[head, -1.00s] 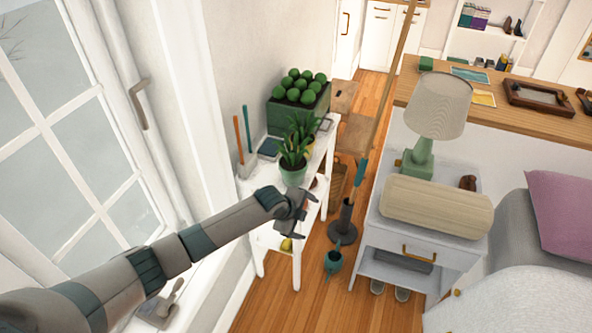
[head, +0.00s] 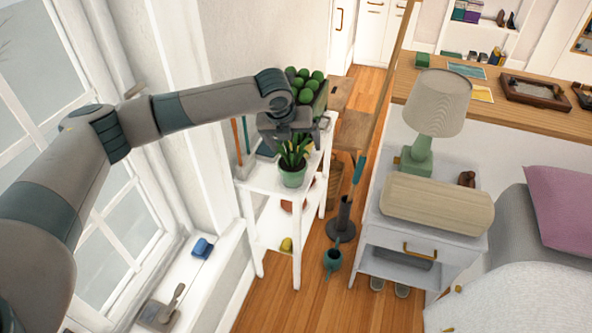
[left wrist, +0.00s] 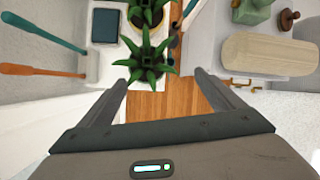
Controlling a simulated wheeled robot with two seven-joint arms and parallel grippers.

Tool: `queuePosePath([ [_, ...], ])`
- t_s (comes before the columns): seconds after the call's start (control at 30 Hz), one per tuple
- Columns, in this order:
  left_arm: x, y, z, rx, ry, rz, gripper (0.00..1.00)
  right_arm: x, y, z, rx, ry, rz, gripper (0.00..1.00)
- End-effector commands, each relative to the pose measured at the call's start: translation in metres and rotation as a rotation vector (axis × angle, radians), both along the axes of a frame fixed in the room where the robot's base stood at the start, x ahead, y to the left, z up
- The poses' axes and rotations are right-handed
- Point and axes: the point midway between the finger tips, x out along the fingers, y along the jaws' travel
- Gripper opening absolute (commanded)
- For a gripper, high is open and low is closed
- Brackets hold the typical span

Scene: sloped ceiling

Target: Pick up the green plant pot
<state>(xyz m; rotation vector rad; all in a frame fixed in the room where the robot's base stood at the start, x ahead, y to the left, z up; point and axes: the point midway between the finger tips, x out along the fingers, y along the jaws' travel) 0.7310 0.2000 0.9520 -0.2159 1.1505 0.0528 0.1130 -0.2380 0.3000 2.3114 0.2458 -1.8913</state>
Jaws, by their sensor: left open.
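The green plant pot (head: 292,178) holds a spiky green plant and stands upright near the front of a white shelf's top (head: 256,180). My left gripper (head: 290,138) is open and empty above it, pointing down, and partly covers the plant from the head camera. In the left wrist view the plant's leaves (left wrist: 147,66) lie just ahead of the gap between the open fingers (left wrist: 162,84), nearer the left finger, and hide most of the pot. The fingers do not appear to touch the pot. My right gripper is not in view.
A second potted plant (left wrist: 150,14) stands just behind the pot. A planter with round green plants (head: 318,95) is farther back. Orange-handled (head: 237,135) and teal-handled tools lean at the shelf's left side. A window is left; a nightstand with a lamp (head: 438,100) is right.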

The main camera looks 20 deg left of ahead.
Motion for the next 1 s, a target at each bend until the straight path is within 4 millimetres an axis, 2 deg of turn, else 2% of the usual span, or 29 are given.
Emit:
queuePosePath([
  [0.03, -0.002, 0.009, 0.013, 0.041, 0.000, -0.036, 0.87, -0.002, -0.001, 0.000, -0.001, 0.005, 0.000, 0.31],
  [0.13, -0.007, 0.020, 0.027, 0.100, 0.013, -0.096, 0.87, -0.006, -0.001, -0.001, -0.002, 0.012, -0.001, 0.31],
  [0.33, -0.012, 0.029, 0.036, 0.144, 0.026, -0.140, 0.87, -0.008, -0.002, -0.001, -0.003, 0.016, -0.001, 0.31],
  [0.77, -0.010, 0.028, 0.031, 0.143, 0.027, -0.138, 0.87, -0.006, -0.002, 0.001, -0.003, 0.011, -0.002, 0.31],
  [0.87, -0.006, 0.028, 0.022, 0.143, 0.027, -0.138, 0.87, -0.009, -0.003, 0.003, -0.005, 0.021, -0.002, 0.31],
  [1.0, 0.002, 0.028, 0.003, 0.142, 0.029, -0.136, 0.87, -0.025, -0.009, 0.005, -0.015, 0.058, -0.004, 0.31],
])
